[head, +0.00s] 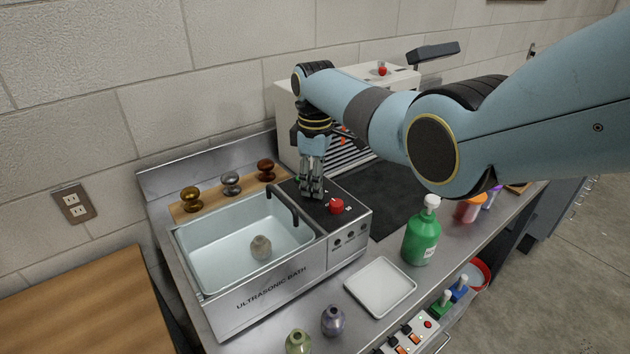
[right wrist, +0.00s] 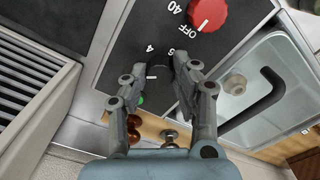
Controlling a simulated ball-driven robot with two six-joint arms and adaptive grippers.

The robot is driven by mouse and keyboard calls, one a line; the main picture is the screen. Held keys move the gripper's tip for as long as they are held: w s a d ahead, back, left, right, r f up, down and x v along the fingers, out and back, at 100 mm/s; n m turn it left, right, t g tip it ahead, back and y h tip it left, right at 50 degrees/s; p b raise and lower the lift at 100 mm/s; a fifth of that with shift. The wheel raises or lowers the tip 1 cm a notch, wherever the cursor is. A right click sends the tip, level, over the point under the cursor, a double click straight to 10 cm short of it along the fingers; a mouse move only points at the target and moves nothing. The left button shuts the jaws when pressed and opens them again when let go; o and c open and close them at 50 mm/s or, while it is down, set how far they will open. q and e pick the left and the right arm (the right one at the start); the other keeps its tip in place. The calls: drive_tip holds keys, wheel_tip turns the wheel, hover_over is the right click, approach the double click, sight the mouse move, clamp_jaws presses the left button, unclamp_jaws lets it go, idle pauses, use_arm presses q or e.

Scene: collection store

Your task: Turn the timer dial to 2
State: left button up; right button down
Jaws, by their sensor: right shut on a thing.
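The ultrasonic bath (head: 260,287) has a dark control panel (head: 349,213) at its right end. My right gripper (head: 311,194) points down at the back part of this panel. In the right wrist view its fingers (right wrist: 160,66) are shut on a black dial, taken to be the timer dial (right wrist: 158,86). A short white mark shows between the fingers, near a printed 4. Another number is partly hidden by the other finger. A red knob (head: 336,206) stands in front of the gripper; in the right wrist view its white line (right wrist: 205,22) lies near OFF. My left gripper is not in view.
A black bent spout or handle (head: 283,205) stands close left of the gripper, over the basin holding a pale stone-like object (head: 260,247). Three knobs (head: 231,183) stand behind the basin. A green bottle (head: 422,235) and white tray (head: 381,286) stand right and in front.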

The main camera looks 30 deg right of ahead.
drive_tip(key=shift+m, duration=0.3)
drive_tip(key=c, duration=1)
unclamp_jaws()
drive_tip(key=shift+r, duration=0.2)
wheel_tip(320, 180, up, 12)
drive_tip(key=shift+f, duration=0.2)
